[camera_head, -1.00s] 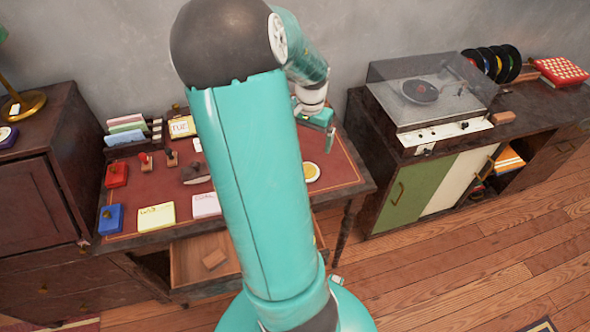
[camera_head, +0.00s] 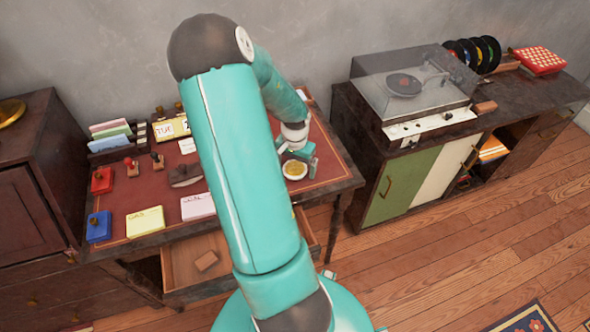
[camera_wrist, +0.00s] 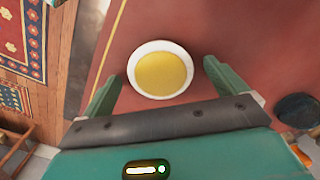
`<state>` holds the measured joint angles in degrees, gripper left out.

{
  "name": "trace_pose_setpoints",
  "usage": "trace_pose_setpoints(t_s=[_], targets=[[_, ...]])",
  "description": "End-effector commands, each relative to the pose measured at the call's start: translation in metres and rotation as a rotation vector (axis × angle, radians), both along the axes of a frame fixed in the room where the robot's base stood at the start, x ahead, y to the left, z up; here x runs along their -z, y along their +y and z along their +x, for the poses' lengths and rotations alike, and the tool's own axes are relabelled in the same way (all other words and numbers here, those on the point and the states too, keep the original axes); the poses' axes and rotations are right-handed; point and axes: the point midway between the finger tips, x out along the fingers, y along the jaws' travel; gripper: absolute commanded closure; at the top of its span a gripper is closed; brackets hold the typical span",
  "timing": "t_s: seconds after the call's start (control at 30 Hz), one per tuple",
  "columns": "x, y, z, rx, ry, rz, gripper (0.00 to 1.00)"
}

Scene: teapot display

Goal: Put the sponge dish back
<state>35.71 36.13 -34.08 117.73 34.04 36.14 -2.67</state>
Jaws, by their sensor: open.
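The sponge dish (camera_head: 294,170) is a small round white dish with a yellow sponge filling it. It sits on the red top of the desk (camera_head: 330,172), near the right front edge. In the wrist view the sponge dish (camera_wrist: 160,72) lies ahead of the palm, between the two green fingers. My gripper (camera_head: 297,158) is open, over or just behind the dish in the head view. Nothing is held. I cannot tell the exact height of the fingers above the desk.
Stamps, a yellow card (camera_head: 145,221), a blue box (camera_head: 99,226) and a red box (camera_head: 102,180) stand left. A record player (camera_head: 415,85) stands on the right cabinet. My arm hides the desk's middle.

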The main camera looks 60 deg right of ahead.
Motion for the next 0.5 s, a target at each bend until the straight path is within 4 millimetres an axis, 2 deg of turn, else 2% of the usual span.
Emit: trace_pose_setpoints(t_s=[0.27,0.5], targets=[[0.0031,-0.0003,0.0004,0.001,-0.001,-0.002,0.05],[0.003,-0.0002,0.0003,0.0,-0.001,-0.001,0.52]])
